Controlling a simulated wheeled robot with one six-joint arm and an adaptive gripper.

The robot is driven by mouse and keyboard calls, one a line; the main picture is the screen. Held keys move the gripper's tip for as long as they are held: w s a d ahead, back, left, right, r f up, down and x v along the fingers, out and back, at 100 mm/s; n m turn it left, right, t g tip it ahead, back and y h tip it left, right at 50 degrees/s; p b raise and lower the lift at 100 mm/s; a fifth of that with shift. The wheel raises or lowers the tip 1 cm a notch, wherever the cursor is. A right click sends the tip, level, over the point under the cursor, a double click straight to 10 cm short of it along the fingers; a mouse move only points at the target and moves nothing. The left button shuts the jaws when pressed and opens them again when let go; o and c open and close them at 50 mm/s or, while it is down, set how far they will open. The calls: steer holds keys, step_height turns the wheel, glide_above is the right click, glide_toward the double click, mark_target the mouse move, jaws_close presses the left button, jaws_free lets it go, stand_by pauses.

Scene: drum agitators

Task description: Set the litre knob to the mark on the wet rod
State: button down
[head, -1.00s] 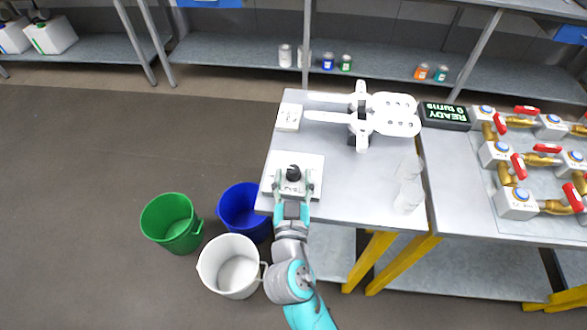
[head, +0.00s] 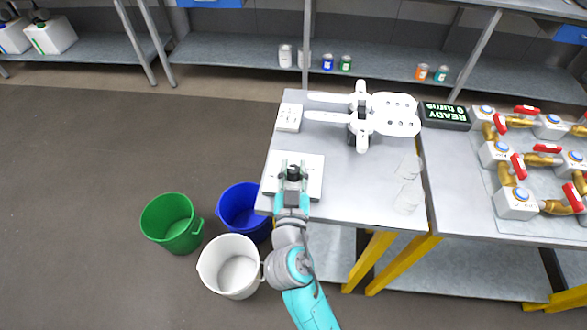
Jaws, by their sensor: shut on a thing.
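The black litre knob (head: 293,172) stands on a white panel (head: 312,190) at the near left of the grey table. My gripper (head: 292,176) reaches over the panel from the front and is shut on the knob, with its fingers on either side. The knob's pointer and the panel's scale are too small to read. I cannot make out a wet rod in this view.
A white clamp-like fixture (head: 395,115) and a small white box (head: 289,117) stand farther back. Clear vessels (head: 408,185) stand at the right. A READY display (head: 445,115) adjoins brass valves. Green (head: 168,222), blue (head: 240,208) and white (head: 230,265) buckets stand on the floor.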

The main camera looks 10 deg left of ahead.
steer(key=shift+a, duration=0.1)
steer(key=m+h, duration=0.2)
steer(key=h, duration=0.1)
steer(key=shift+m+g+h, duration=0.5)
steer(key=shift+m+h, duration=0.8)
steer(key=shift+h, duration=0.7)
steer(key=c, duration=0.8)
jaws_free()
glide_above(269, 213)
steer(key=s, duration=0.3)
steer(key=shift+w+d, duration=0.25)
steer(key=shift+d, duration=0.1)
